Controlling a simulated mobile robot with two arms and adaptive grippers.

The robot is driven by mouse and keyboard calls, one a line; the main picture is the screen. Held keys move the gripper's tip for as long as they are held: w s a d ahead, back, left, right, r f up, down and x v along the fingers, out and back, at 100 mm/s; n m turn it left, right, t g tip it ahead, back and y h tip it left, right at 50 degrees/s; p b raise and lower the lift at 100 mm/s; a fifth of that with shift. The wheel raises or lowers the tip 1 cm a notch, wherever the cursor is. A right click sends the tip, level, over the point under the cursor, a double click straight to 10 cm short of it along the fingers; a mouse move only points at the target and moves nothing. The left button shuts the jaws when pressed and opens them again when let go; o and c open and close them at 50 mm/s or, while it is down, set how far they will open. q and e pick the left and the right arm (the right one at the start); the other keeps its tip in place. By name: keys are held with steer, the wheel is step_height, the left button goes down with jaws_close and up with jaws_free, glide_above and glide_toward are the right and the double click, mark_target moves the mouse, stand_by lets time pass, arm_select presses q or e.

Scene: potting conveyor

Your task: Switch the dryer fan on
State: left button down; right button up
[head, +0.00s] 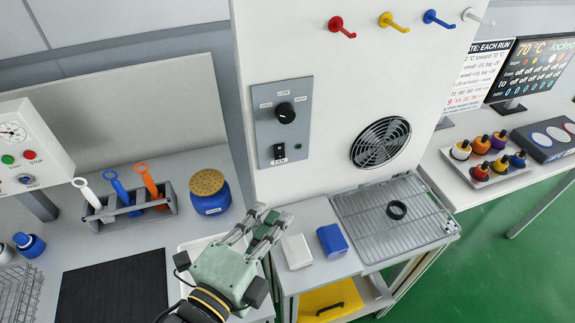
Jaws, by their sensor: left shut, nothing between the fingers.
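The dryer's grey control panel (262,130) is on the white upright housing. It carries a black rotary knob (285,113) and, below it, a small black rocker switch (279,151) above a label that reads FAN. A small green lamp (299,146) is right of the switch and looks dark. The round fan grille (381,143) is to the right; I cannot tell whether the fan turns. My left gripper (270,217) is shut and empty, below the panel and apart from it, over the front of the bench. My right gripper is out of view.
A white block (296,251) and a blue block (332,240) lie right of the gripper. A wire rack (425,215) holds a black ring (396,210). A blue jar (210,201) and a tool holder (127,217) stand left. Coloured hooks (342,27) stick out above.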

mark_target(280, 152)
arm_select(q)
steer(key=w+a+p+x, duration=0.1)
steer(key=p+x, duration=0.3)
steer(key=x, duration=0.9)
steer(key=shift+w+a+f, duration=0.2)
steer(key=shift+a+f, duration=0.05)
steer(key=shift+a, duration=0.6)
steer(key=shift+w+a+f+m+t+b, duration=0.1)
steer(key=shift+w+f+m+t+b, duration=0.2)
steer(key=shift+b, duration=0.35)
